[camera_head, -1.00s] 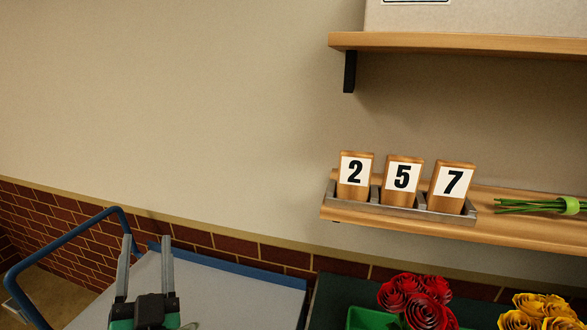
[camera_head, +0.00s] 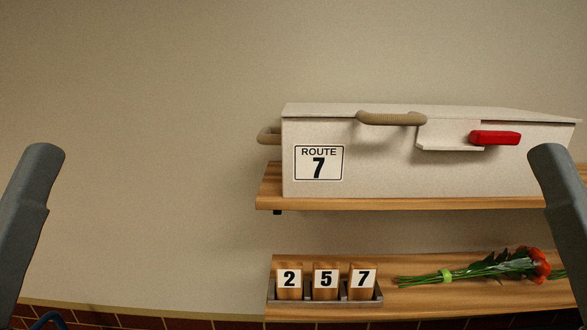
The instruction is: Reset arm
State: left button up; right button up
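A grey finger-like part of my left gripper (camera_head: 45,160) rises at the left edge of the head view, close to the camera and leaning right. A matching grey part of my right gripper (camera_head: 549,160) rises at the right edge, leaning left. Only one grey piece shows on each side, so their opening cannot be told. Neither visibly holds anything. The rest of both arms is out of the picture.
A pale box (camera_head: 400,165) labelled ROUTE 7, with a red latch (camera_head: 495,138), stands on the upper shelf (camera_head: 400,203). Below, number blocks 2, 5, 7 (camera_head: 325,279) sit in a grey holder. A bouquet (camera_head: 500,266) lies beside them. Open wall fills the left-centre.

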pick_arm(q)
notch_tip(320, 180, up, 16)
jog(key=p, duration=1.2)
pick_arm(e)
notch_tip(320, 180, up, 16)
pick_arm(q)
notch_tip(320, 180, down, 60)
jog(key=b, duration=5.9)
jog(key=shift+r, duration=0.15)
pick_arm(e)
notch_tip(320, 180, down, 60)
jog(key=shift+r, duration=0.15)
